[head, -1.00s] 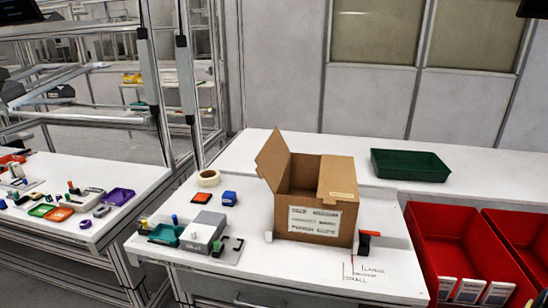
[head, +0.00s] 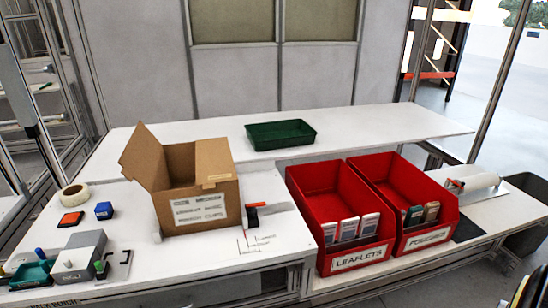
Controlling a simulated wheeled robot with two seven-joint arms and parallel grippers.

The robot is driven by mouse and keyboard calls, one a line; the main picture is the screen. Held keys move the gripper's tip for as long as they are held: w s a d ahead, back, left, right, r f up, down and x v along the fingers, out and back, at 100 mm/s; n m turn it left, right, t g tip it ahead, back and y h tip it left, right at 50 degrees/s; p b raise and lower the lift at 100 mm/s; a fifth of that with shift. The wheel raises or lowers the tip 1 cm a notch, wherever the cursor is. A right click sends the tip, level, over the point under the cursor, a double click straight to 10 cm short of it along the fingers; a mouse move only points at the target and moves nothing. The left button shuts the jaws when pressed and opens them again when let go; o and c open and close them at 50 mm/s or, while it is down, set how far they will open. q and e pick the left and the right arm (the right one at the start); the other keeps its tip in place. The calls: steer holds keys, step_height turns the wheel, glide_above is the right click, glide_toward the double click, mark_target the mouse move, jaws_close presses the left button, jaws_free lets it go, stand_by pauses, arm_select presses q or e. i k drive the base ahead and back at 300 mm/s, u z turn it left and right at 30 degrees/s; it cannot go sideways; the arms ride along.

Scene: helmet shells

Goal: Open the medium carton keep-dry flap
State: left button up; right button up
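The cardboard carton (head: 183,212) stands upright on the white bench, with a printed label on its front. Its left flap (head: 144,157) stands up and leans outward to the left. Its right flap (head: 214,162) lies over the right part of the top and bears a small pale label (head: 217,178). The top is open between these flaps, and the inside is partly visible. Whether this is the medium carton cannot be read clearly. Neither of my grippers is in the head view.
A green tray (head: 255,143) sits behind the carton. Red bins labelled leaflets (head: 325,180) and pouches (head: 398,185) stand to the right. A red-and-black tool (head: 252,217) is beside the carton. Tape (head: 74,196), a blue block (head: 104,211) and a grey device (head: 80,258) lie left.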

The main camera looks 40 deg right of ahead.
mark_target(214, 160)
steer(key=z, duration=0.6)
steer(key=k, duration=0.7)
steer(key=u, duration=1)
steer(key=i, duration=1.35)
steer(key=z, duration=0.6)
